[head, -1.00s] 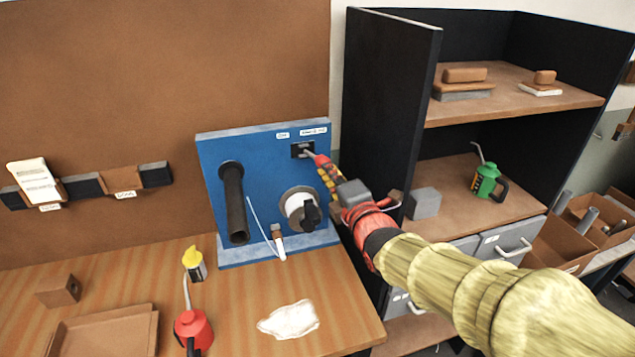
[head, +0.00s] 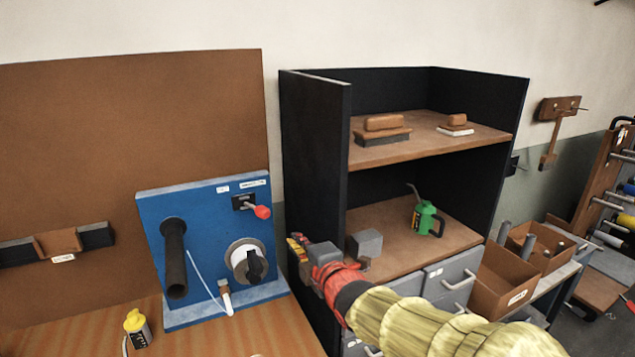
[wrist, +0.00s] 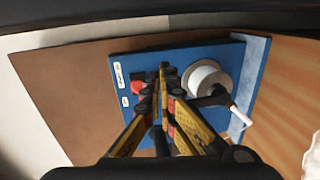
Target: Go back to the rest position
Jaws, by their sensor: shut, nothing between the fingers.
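My gripper (head: 299,248) is shut and empty in the head view, in front of the dark side wall of the shelf unit, to the right of the blue panel (head: 205,208). The wrist view shows its fingers (wrist: 163,72) closed together with the blue panel (wrist: 205,55) beyond them. A small lever with a red knob (head: 262,212) sits at the upper right of the panel. My gripper is apart from the knob. The panel also carries a black tube (head: 174,258) and a white spool (head: 243,260) with a black handle.
The shelf unit (head: 313,140) stands close to my gripper. It holds brown-topped blocks (head: 384,123), a grey block (head: 365,243) and a green oil can (head: 425,217). A yellow-capped bottle (head: 136,326) stands on the wooden table (head: 80,338). Open boxes (head: 500,275) are at the right.

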